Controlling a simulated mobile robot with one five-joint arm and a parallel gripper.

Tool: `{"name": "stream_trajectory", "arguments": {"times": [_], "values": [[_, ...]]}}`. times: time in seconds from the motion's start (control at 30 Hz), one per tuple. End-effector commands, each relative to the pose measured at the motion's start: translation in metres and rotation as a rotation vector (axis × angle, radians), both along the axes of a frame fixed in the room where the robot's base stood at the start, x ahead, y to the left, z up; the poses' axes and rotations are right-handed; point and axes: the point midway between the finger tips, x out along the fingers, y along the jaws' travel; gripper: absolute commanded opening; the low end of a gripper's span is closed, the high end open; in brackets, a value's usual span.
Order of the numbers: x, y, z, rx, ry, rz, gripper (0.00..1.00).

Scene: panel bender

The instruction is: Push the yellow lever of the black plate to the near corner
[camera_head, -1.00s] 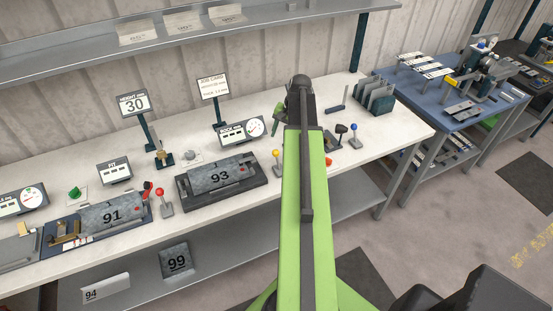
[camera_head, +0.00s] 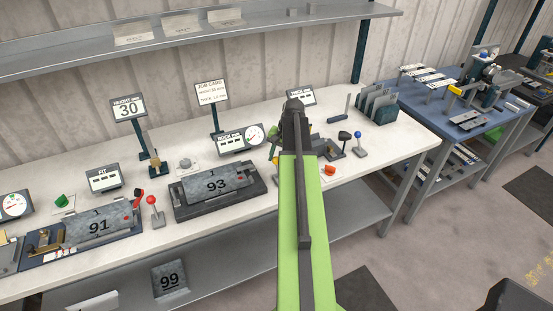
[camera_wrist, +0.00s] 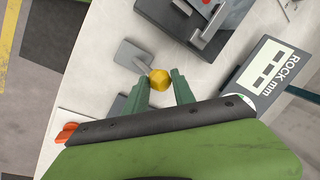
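The black plate (camera_head: 222,205) lies on the white bench and bears a grey block marked 93 (camera_head: 216,184). Part of this plate shows at the top of the wrist view (camera_wrist: 212,42). The yellow lever's round knob (camera_wrist: 160,79) is in the wrist view, with its grey base plate (camera_wrist: 130,56) beside the black plate.
A red lever (camera_head: 152,203) stands left of the black plate and a blue lever (camera_head: 358,140) to the right. The ROCK mm display (camera_wrist: 272,72) is close to my gripper. An orange-red knob (camera_head: 329,170) is right of my arm.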

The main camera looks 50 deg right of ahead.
Motion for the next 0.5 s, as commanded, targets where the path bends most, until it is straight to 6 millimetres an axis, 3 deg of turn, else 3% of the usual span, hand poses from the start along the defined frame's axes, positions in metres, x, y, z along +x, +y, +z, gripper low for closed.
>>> {"name": "stream_trajectory", "arguments": {"times": [0.03,0.17,0.5], "values": [[0.0006,0.0001,0.0001,0.001,-0.002,0.0,0.18],[0.0006,0.0001,0.0001,0.001,-0.002,0.0,0.01],[0.0009,-0.0001,0.0002,0.0,-0.003,0.0,0.0]]}}
